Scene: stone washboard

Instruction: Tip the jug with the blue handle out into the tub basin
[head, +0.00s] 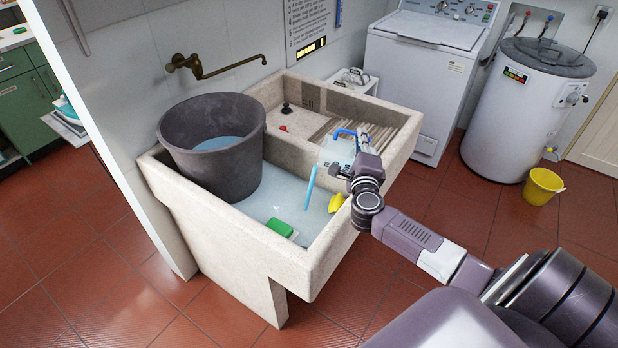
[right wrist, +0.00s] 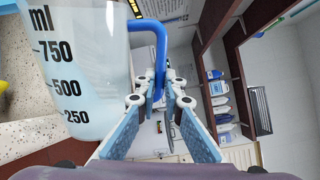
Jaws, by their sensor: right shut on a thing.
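The jug (head: 336,152) is translucent, with a blue handle (head: 345,132). It is above the right edge of the tub basin (head: 328,238). My right gripper (head: 354,145) is shut on the handle. In the right wrist view the fingers (right wrist: 160,97) close around the blue handle, and the jug (right wrist: 85,85) shows black ml marks. The room looks turned sideways there, so the jug is tipped. In the head view a light-blue streak, seemingly liquid, runs from the jug's left side down into the basin. Whether liquid remains inside is unclear. My left gripper is out of view.
A large grey bucket (head: 207,170) fills the basin's back left. A green block (head: 279,227) and a yellow thing (head: 337,202) are in the basin. The ribbed washboard (head: 380,130) lies behind the jug. A brass tap (head: 205,68) is on the wall.

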